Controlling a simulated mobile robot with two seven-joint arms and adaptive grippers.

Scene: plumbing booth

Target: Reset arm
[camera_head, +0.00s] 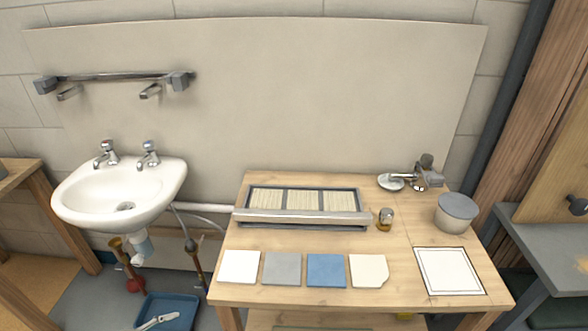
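Neither of my grippers shows in the head view, and no part of my arms is clearly visible. The wooden workbench (400,262) stands in the middle right. On it lie a white tile (239,266), a grey tile (282,269), a blue tile (327,270) and a cream tile (368,271) with a cut corner, side by side along the front. Behind them is a grey-framed rack (300,218) with three pale slatted sections.
A white sink (82,197) with two taps hangs at left, under a metal rail (115,77). A lidded tub (456,214), a small jar (385,218), a metal fitting (420,177) and a bordered white sheet (449,271) occupy the bench's right. A blue tray (184,308) sits on the floor.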

